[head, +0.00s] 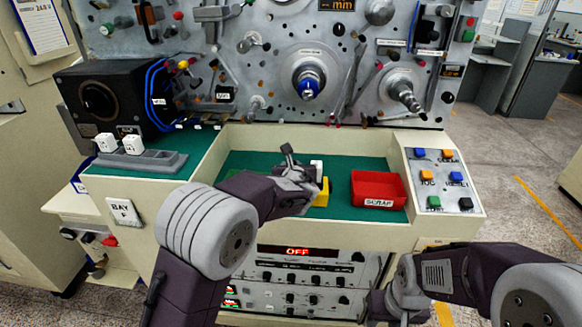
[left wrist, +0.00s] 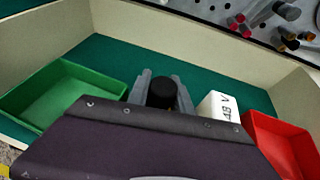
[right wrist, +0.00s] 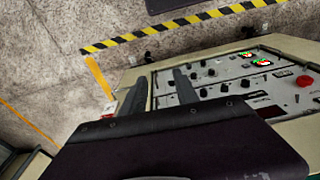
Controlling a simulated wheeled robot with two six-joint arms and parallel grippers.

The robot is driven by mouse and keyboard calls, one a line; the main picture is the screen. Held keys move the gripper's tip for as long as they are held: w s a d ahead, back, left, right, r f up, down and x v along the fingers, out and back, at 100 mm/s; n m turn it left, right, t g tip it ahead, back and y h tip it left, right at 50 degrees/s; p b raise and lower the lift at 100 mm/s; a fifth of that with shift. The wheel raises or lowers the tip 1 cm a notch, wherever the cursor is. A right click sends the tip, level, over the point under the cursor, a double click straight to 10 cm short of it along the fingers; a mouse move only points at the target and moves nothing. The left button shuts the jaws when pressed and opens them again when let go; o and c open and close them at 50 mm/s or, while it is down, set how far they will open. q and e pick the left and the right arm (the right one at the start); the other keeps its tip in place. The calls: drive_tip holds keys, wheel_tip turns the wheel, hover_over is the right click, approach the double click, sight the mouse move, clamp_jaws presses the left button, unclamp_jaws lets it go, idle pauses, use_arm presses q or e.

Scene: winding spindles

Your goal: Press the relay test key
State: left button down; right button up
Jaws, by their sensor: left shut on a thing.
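My left gripper (head: 287,152) is over the green-floored recess of the bench. In the left wrist view its fingers (left wrist: 161,88) are shut on a dark, round-topped thing (left wrist: 163,96). A white block marked 48 V (left wrist: 224,105) stands just right of it; its white top also shows in the head view (head: 317,166). My right gripper (right wrist: 160,88) is open and empty, low before the bench front.
A red SCRAP tray (head: 378,202) lies right of my left gripper, a green tray (left wrist: 70,92) left of it. Two white blocks (head: 132,145) stand in a grey base (head: 135,162) beside a black box (head: 105,95). Spindles (head: 403,92) stick out from the back panel.

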drive_tip(key=shift+f, duration=0.15)
drive_tip(key=shift+s, duration=0.2)
drive_tip(key=c, duration=0.6)
drive_tip(key=shift+s+a+r+n+g, duration=0.2)
drive_tip(key=shift+a+r+n+g, duration=0.1)
drive_tip(key=shift+g, duration=0.1)
clamp_jaws()
drive_tip(key=w+a+r+t+y, duration=0.1)
drive_tip(key=w+r+y, duration=0.1)
drive_tip(key=w+r, duration=0.4)
drive_tip(key=w+a+r+t+y, duration=0.1)
drive_tip(key=w+r, duration=0.6)
drive_tip(key=w, duration=0.7)
drive_tip(key=w+a+r+n+t+y, duration=0.1)
drive_tip(key=w+a+r+t+y, duration=0.1)
drive_tip(key=w+r, duration=0.5)
drive_tip(key=shift+w+r+y, duration=0.1)
drive_tip(key=shift+w+y, duration=0.2)
drive_tip(key=shift+w, duration=1.2)
drive_tip(key=shift+d, duration=0.2)
